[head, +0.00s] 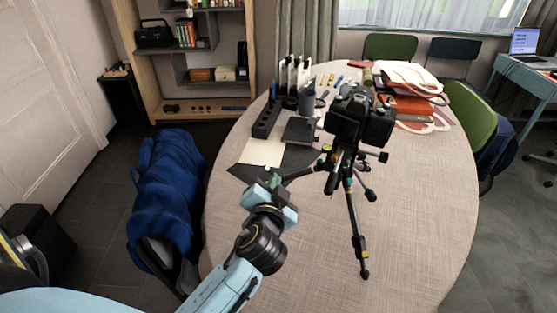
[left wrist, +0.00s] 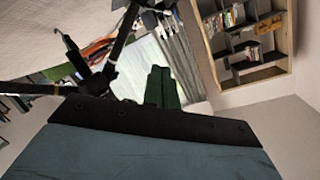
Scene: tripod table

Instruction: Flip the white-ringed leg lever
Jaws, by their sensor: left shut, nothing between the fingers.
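A black tripod (head: 350,200) with a camera (head: 362,118) on top stands on the round table. Its legs carry small clamp levers, one low on the front leg (head: 360,246) with yellow marks. Another leg runs left, toward my gripper. I cannot make out which lever has the white ring. My left gripper (head: 274,182) is shut and empty, left of the tripod near the end of that left leg. In the left wrist view its green fingers (left wrist: 162,88) are together, and tripod legs (left wrist: 122,38) show just left of them. My right gripper is not in view.
The round table (head: 420,210) is clear at the front and right. A black organizer (head: 268,118), paper sheets (head: 262,152) and a dark box (head: 299,131) lie behind my gripper. Bags and folders (head: 408,100) lie at the back right. A chair with a blue jacket (head: 170,185) stands left.

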